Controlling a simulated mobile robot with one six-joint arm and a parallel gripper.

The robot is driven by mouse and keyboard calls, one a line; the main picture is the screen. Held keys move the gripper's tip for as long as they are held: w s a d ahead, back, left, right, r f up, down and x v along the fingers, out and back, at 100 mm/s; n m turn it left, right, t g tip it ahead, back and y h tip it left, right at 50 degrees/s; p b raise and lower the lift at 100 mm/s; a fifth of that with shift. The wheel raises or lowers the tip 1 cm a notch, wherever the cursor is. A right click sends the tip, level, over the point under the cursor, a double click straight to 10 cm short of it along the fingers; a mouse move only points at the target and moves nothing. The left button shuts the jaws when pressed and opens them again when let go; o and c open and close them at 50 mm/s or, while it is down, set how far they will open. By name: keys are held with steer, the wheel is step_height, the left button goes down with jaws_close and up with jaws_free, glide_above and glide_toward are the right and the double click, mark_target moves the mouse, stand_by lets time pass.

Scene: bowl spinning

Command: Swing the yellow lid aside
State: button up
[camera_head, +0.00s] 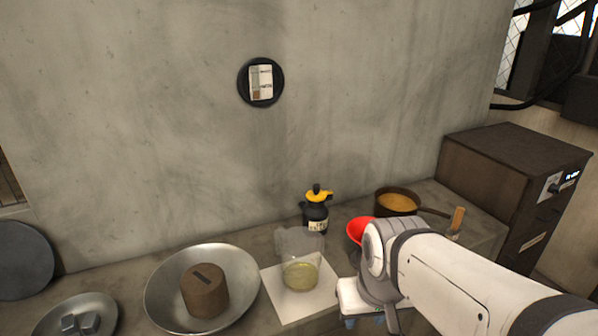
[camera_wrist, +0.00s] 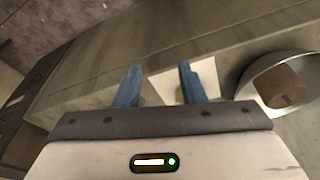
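The yellow lid (camera_head: 319,196) sits on top of a small black pot (camera_head: 315,216) with a pale label, standing near the back wall. A black knob rises from the lid. My gripper (camera_head: 364,321) is in front and to the right of the pot, well apart from it, pointing down near the counter's front. In the wrist view my gripper (camera_wrist: 158,84) has its two blue fingers spread with a gap between them and nothing held. The black pot is not seen in the wrist view.
A red bowl (camera_head: 357,231) is partly hidden behind my arm. A brown pan (camera_head: 385,192) with yellow contents stands at right. A clear glass vessel (camera_head: 300,277) with yellowish liquid stands on a white sheet (camera_head: 280,306). A wide metal bowl (camera_head: 161,293) holds a brown cylinder (camera_head: 205,291).

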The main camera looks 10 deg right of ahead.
steer(key=shift+o, duration=0.4)
steer(key=shift+o, duration=0.3)
steer(key=shift+w, duration=0.3)
step_height(320, 180, up, 3)
steer(key=n+t+y+b, duration=0.2)
steer(key=t+y+b, duration=0.15)
steer(key=t, duration=1.15)
glide_above(318, 189)
steer(key=s, duration=0.5)
steer(key=f, duration=0.8)
steer(key=shift+w+d+f, duration=0.2)
steer(key=shift+d+f, duration=0.1)
steer(key=shift+h, duration=0.35)
steer(key=w, duration=0.5)
steer(key=w+a+p, duration=0.1)
steer(key=w, duration=0.1)
steer(key=shift+w+a+r, duration=0.1)
steer(key=shift+w+r, duration=0.1)
steer(key=shift+r, duration=0.15)
steer(key=shift+c, duration=0.3)
jaws_close()
